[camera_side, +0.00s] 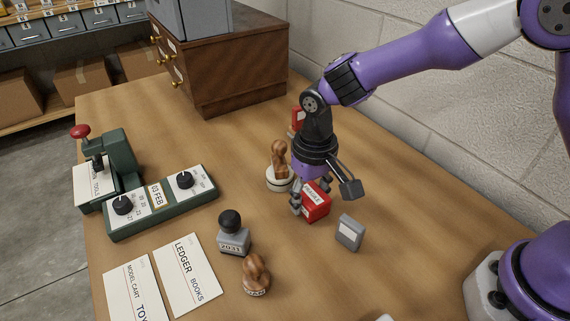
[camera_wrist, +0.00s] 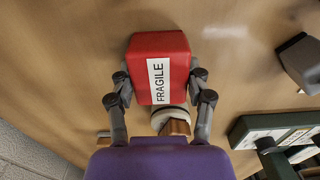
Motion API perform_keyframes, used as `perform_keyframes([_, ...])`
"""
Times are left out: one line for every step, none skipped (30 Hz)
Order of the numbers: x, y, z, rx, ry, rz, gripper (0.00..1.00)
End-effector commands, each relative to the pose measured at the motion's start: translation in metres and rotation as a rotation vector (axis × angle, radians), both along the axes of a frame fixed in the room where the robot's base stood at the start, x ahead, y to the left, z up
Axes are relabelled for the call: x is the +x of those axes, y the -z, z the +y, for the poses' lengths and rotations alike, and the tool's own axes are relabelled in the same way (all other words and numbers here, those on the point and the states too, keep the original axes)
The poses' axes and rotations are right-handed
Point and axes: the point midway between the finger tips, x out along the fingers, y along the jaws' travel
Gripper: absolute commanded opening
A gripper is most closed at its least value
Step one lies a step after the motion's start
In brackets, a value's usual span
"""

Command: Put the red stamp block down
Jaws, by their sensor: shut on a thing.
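The red stamp block (camera_side: 317,208) has a white label and is between the fingers of my gripper (camera_side: 311,192) at the middle of the wooden table. In the wrist view the red block (camera_wrist: 143,52) shows its white FRAGILE label, and my gripper (camera_wrist: 160,88) is shut on its two sides. The block is close to the table top; I cannot tell whether it touches. Its far side is hidden.
A wooden-handled stamp with a round white base (camera_side: 279,183) stands just left of the block, a grey block (camera_side: 349,233) to its right. Nearer are a black-knobbed stamp (camera_side: 233,241), another wooden stamp (camera_side: 256,274) and cards (camera_side: 187,273). A green dater (camera_side: 160,204) is left; a red object (camera_side: 297,117) is behind.

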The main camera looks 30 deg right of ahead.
Motion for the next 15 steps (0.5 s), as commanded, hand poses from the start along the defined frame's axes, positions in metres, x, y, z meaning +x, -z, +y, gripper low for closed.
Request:
perform_keyframes([0.0,0.0003,0.0001,0.0,0.0,0.0,0.15])
perform_keyframes([-0.0001,0.001,0.0,0.0,0.0,0.0,0.15])
perform_keyframes([-0.0001,0.0022,0.0001,0.0,0.0,0.0,0.15])
perform_keyframes([-0.0001,0.0032,0.0001,0.0,0.0,0.0,0.15])
perform_keyframes([0.0,0.0032,0.0001,0.0,0.0,0.0,0.68])
perform_keyframes([0.0,0.003,0.0001,0.0,0.0,0.0,0.87])
perform_keyframes([0.0,0.003,0.0001,0.0,0.0,0.0,0.87])
perform_keyframes([0.0,0.0029,0.0001,0.0,0.0,0.0,0.87])
perform_keyframes([0.0,0.0029,0.0001,0.0,0.0,0.0,0.87])
perform_keyframes([0.0,0.0029,0.0001,0.0,0.0,0.0,0.87])
perform_keyframes([0.0,0.0028,0.0001,0.0,0.0,0.0,0.87])
perform_keyframes([-0.0001,0.0028,0.0001,0.0,0.0,0.0,0.87])
perform_keyframes([0.0,0.0028,0.0001,0.0,0.0,0.0,0.87])
perform_keyframes([0.0,0.0028,0.0001,0.0,0.0,0.0,0.87])
perform_keyframes([-0.0001,0.0028,0.0001,0.0,0.0,0.0,0.87])
